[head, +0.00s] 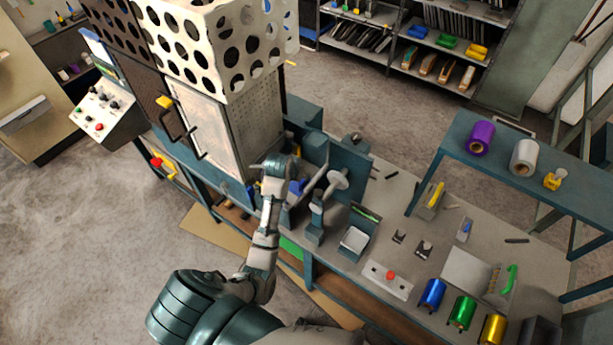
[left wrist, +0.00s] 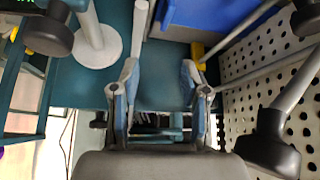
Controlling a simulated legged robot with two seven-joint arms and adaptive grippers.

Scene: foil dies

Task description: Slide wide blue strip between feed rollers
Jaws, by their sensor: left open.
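My left gripper (head: 273,164) reaches the teal machine beside the perforated cabinet. In the left wrist view its two fingers (left wrist: 160,78) stand apart, with nothing visible between them. A bright blue piece, which looks like the wide blue strip (head: 297,187), shows just right of the gripper in the head view. In the left wrist view a broad blue surface (left wrist: 222,22) lies beyond the fingers, apart from them. A pale disc with a shaft (head: 338,180) stands on the machine; it also shows in the left wrist view (left wrist: 97,45). I cannot make out the feed rollers clearly. My right gripper is out of view.
The perforated cabinet (head: 240,110) stands close to the left of the gripper. The bench carries a panel with a red button (head: 389,281) and blue (head: 432,294), green (head: 461,311) and gold (head: 492,329) rolls. A raised shelf (head: 560,205) holds purple and silver rolls.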

